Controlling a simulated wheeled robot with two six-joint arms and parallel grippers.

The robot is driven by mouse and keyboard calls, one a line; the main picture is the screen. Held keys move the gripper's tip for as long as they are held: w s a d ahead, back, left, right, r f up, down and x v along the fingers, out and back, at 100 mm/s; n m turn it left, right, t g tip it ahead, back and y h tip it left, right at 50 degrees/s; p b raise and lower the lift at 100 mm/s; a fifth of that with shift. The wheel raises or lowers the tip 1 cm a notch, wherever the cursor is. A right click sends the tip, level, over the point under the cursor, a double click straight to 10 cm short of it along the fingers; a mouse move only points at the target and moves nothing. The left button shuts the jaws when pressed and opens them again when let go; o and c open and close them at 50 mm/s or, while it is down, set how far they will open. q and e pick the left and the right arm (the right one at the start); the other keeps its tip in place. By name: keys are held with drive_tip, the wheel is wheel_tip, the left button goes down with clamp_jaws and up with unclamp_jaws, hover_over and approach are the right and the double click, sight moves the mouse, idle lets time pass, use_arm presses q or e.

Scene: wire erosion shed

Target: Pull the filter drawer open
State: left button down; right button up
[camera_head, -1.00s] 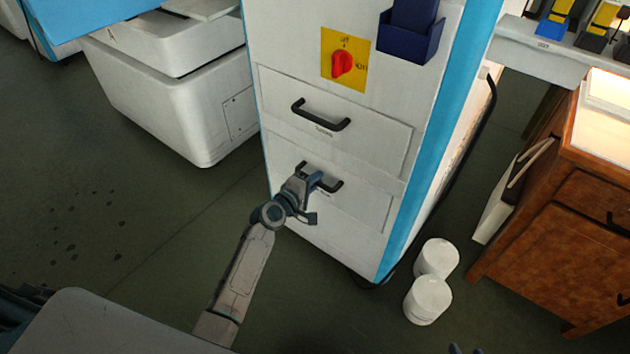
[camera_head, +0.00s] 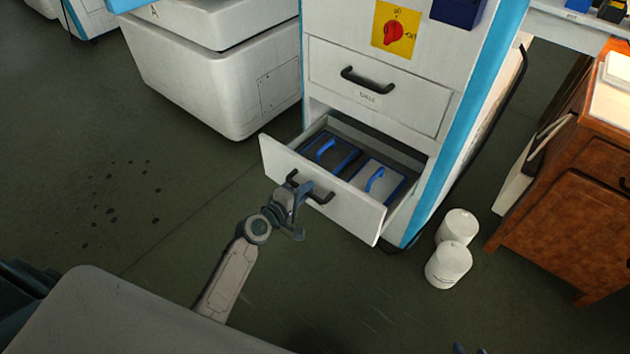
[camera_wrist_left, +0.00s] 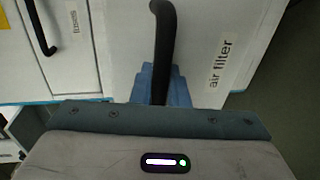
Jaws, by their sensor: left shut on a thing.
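The filter drawer (camera_head: 350,208) is the lower drawer of the white cabinet and stands out from it, open at the top. In the left wrist view its front (camera_wrist_left: 235,50) carries the label "air filter". Inside lie a dark filter (camera_head: 318,150) and a light one (camera_head: 380,181), each with a blue handle. My left gripper (camera_head: 296,193) is shut on the drawer's black handle (camera_head: 319,197). The handle also shows upright between the fingers in the left wrist view (camera_wrist_left: 163,45). A small dark-blue tip (camera_head: 468,349) at the bottom edge is possibly my right gripper; its jaws are not clear.
The upper drawer (camera_head: 375,85) is closed, with a red switch (camera_head: 393,33) above it. Two white canisters (camera_head: 449,264) stand on the floor right of the drawer. A wooden cabinet (camera_head: 560,235) is further right. The floor left of the drawer is clear.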

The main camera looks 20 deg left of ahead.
use_arm(q)
drive_tip(key=f+v, duration=0.1)
drive_tip(key=v, duration=0.6)
drive_tip(key=shift+s+f, duration=0.3)
drive_tip(key=shift+s, duration=0.05)
use_arm(e)
drive_tip(key=shift+w, duration=0.25)
use_arm(q)
drive_tip(key=shift+a, duration=0.1)
drive_tip(key=c, duration=1.5)
unclamp_jaws()
drive_tip(key=b+v, duration=0.1)
drive_tip(key=v, duration=0.9)
drive_tip(key=shift+s, duration=0.35)
use_arm(e)
drive_tip(key=shift+a+f+t, duration=0.2)
drive_tip(key=shift+t, duration=0.3)
use_arm(q)
drive_tip(key=shift+a+r, duration=0.1)
use_arm(e)
drive_tip(key=shift+w, duration=0.15)
